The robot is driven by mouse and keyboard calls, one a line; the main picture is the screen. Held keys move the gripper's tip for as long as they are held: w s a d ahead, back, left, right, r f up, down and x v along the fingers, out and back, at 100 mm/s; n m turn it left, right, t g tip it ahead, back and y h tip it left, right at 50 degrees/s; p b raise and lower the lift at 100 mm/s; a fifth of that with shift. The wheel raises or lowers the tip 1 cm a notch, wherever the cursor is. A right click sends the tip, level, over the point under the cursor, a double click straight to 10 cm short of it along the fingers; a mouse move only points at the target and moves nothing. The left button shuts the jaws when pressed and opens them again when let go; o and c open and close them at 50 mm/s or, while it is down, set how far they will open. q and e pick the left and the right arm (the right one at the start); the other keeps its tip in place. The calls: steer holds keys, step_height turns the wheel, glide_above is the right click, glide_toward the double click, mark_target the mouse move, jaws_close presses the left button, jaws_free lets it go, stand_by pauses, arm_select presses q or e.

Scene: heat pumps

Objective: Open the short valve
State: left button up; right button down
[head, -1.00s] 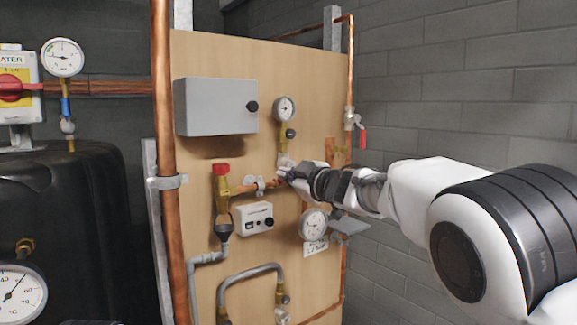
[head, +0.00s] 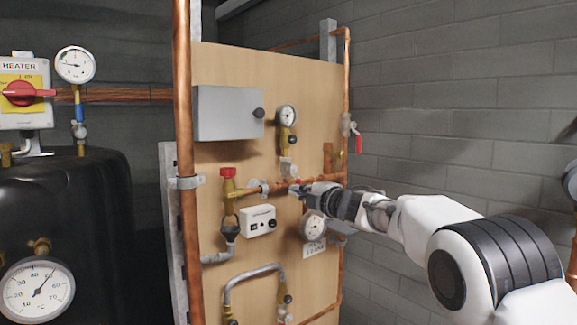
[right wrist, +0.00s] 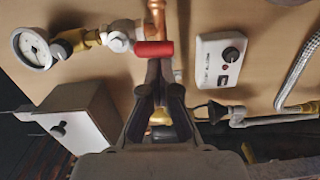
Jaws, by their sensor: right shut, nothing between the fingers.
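The short valve's red handle (right wrist: 153,48) shows in the right wrist view on a valve body on the copper pipe. It lies roughly crosswise to the pipe. In the head view the handle (head: 294,183) is a small red spot on the board, partly hidden by my gripper. My right gripper (head: 303,191) reaches in from the right and is shut and empty. In the right wrist view its closed fingertips (right wrist: 159,66) are right at the lower edge of the handle; I cannot tell whether they touch. My left gripper is not in view.
A grey box (head: 228,113), a pressure gauge (head: 287,116), a white controller (head: 257,221) and a red-capped fitting (head: 228,173) crowd the wooden board (head: 265,68). A red lever (head: 358,143) hangs from the right pipe. A black tank (head: 80,205) stands left.

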steer(key=shift+w+d+f, duration=0.15)
stand_by(0.3)
